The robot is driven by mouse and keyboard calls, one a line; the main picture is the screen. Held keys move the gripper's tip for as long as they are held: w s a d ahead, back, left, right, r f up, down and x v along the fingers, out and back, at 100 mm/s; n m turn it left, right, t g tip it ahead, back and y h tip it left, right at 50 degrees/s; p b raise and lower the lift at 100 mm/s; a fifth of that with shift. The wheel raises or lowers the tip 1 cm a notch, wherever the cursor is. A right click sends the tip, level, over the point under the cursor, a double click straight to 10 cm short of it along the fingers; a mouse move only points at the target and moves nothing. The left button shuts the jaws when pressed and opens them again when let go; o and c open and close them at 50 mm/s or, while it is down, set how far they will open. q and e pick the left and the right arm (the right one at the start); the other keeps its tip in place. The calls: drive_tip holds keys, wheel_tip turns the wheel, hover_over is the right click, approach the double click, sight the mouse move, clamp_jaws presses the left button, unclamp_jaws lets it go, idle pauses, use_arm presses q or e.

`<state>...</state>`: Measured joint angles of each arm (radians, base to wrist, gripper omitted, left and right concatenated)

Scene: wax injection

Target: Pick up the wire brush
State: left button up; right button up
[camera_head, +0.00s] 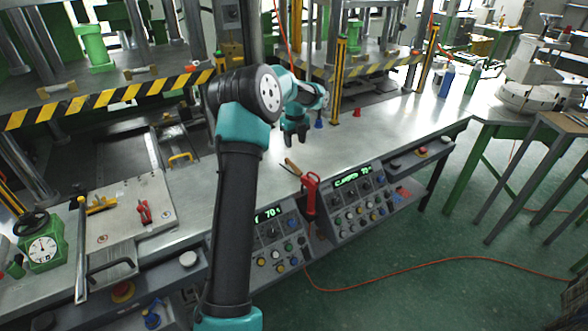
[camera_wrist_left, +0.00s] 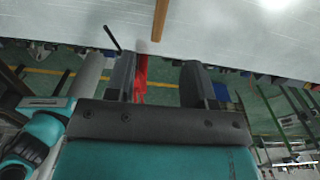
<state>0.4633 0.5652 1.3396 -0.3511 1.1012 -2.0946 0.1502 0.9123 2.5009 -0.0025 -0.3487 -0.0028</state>
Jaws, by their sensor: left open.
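A slim brown wooden handle, which looks like the wire brush (camera_head: 291,166), lies on the metal bench top near its front edge. Its bristles cannot be made out. In the left wrist view a brown wooden strip (camera_wrist_left: 160,18), apparently the same handle, lies beyond the fingertips. My left gripper (camera_head: 295,139) points down above the bench, a little behind the handle in the head view. In the left wrist view its two dark fingers (camera_wrist_left: 158,76) are apart with nothing held between them. My right gripper is in neither view.
A red hand tool (camera_head: 311,192) stands at the bench's front edge, close to the handle, between two control panels (camera_head: 352,200). A blue cone (camera_head: 319,123) and red cone (camera_head: 357,112) stand farther back. Bench top (camera_head: 400,125) to the right is clear. Striped press rails (camera_head: 110,97) stand behind left.

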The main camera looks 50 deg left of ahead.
use_arm(q)
hover_over(295, 166)
wheel_tip(295, 166, down, 8)
drive_tip(key=shift+s+d+r, duration=0.1)
drive_tip(key=shift+s+r, duration=0.05)
drive_tip(key=shift+f, duration=2.6)
clamp_jaws()
drive_tip(key=shift+r, duration=0.1)
